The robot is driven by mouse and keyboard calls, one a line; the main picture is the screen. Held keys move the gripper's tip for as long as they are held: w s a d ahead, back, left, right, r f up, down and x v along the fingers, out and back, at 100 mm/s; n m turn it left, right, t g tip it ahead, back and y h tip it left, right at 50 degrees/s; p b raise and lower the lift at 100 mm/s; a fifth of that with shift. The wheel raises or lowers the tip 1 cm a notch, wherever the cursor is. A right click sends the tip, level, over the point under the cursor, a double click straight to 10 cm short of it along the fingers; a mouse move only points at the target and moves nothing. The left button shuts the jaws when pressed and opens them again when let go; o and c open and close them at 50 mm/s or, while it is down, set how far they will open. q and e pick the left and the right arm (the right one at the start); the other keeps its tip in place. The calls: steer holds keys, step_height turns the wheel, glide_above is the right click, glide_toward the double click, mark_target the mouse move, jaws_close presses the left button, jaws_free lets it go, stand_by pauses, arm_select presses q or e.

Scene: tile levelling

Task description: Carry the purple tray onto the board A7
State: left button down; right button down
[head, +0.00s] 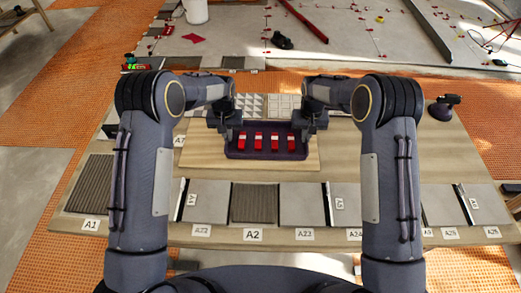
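The purple tray (267,154) is a dark, shallow tray with several red-and-white pieces in a row inside. In the head view it appears over the light wooden board A7 (201,157), whose label stands at its left edge. I cannot tell whether the tray rests on the board or is held just above it. My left gripper (228,133) is at the tray's left end and my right gripper (307,133) is at its right end. Both seem to touch the tray ends, but their fingertips are too small and dark to show whether they are closed.
Grey and ribbed tiles with labels line the table's (400,236) front, including ribbed tile A1 (88,184) and ribbed tile A2 (255,203). Patterned tiles (284,104) lie behind the tray. A dark tool (442,108) stands at the right. My forearms cover parts of both sides.

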mark_target(229, 144)
arm_select(q)
steer(key=shift+a+f, duration=0.1)
steer(key=shift+f, duration=0.05)
arm_select(e)
steer(key=shift+a+f, duration=0.1)
steer(key=shift+f, duration=0.05)
